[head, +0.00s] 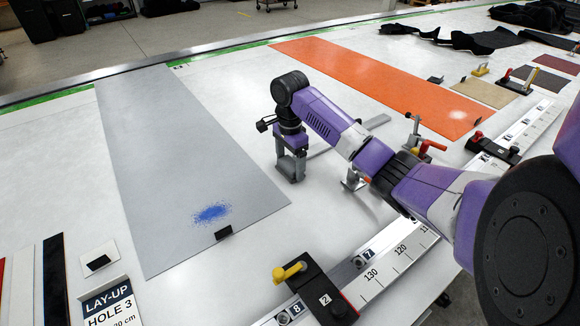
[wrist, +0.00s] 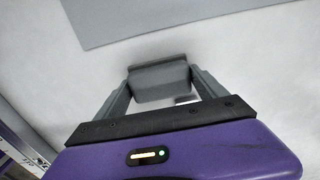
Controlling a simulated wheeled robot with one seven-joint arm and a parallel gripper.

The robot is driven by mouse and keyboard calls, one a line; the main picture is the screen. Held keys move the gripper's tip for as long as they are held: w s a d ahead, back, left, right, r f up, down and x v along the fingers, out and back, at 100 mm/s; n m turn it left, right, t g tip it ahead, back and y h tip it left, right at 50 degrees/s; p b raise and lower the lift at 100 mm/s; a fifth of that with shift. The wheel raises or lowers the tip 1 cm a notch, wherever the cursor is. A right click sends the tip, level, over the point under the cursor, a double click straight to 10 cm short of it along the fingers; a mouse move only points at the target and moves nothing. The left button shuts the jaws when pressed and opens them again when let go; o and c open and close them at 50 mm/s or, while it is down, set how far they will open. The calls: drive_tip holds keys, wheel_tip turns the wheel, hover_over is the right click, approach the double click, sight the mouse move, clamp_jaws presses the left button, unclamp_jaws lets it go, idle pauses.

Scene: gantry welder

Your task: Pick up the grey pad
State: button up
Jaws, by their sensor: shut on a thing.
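My gripper (head: 291,168) points down over the white table, just right of the large grey sheet, in the middle of the head view. In the wrist view my gripper (wrist: 160,92) has a finger on each side of the grey pad (wrist: 160,85), a small block with a raised lip along its far edge. It is shut on the pad. In the head view the pad is hard to tell from the grey fingers. I cannot tell whether it touches the table.
The grey sheet (head: 170,150) has a blue speckled patch. An orange sheet (head: 370,80) lies behind my arm. A ruler rail (head: 385,265) with a black clamp (head: 318,295) runs along the front. A toggle clamp with a red handle (head: 425,147) stands right of my gripper.

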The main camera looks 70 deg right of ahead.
sight(290, 163)
drive_tip(key=shift+r, duration=0.1)
wheel_tip(290, 163, up, 20)
drive_tip(key=p, duration=0.4)
